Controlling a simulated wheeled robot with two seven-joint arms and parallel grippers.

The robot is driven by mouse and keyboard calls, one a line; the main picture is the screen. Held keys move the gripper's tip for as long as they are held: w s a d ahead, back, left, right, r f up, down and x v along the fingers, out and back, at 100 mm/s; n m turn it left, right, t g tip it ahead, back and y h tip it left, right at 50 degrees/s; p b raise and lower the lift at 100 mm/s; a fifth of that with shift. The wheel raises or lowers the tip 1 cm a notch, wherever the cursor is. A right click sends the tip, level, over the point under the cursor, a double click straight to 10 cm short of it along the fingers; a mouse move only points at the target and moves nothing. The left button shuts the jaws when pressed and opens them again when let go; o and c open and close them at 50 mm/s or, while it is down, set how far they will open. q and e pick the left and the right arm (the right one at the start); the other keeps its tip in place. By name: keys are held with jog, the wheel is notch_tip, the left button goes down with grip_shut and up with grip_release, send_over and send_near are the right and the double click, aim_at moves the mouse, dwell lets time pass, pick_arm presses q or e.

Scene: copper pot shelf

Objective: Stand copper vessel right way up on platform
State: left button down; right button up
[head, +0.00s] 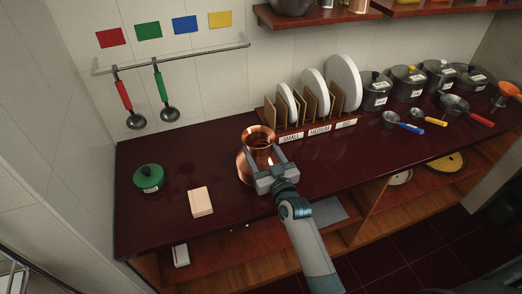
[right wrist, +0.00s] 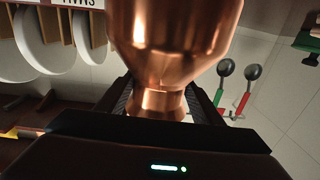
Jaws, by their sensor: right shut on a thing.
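The copper vessel (head: 258,138) stands out near the middle of the counter in the head view, with its open mouth up and its wide body below. My right gripper (head: 264,153) is shut on its neck, one finger on each side. In the right wrist view, which is upside down, the vessel's body (right wrist: 170,35) and narrow neck show between the fingers. Whether its base touches the counter is hidden. A pale rectangular block (head: 200,201), possibly the platform, lies on the counter to the left. My left gripper is not in view.
Plates (head: 344,82) stand in a rack behind the vessel. Pots (head: 376,90) and small pans line the right. Ladles (head: 136,122) hang on the wall.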

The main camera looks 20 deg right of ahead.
jog(key=o, duration=1.8)
jog(key=shift+f, duration=0.2)
jog(key=shift+s+d+r+b, duration=0.15)
jog(key=shift+s+b, duration=0.75)
jog(key=shift+s, duration=2)
jog(key=shift+s+d+f+b, duration=0.1)
jog(key=shift+s+d+b, duration=0.5)
jog(key=shift+s, duration=2.35)
jog(key=shift+s+a+r+b, duration=0.1)
jog(key=shift+s+b, duration=1.05)
jog(key=shift+s, duration=1.75)
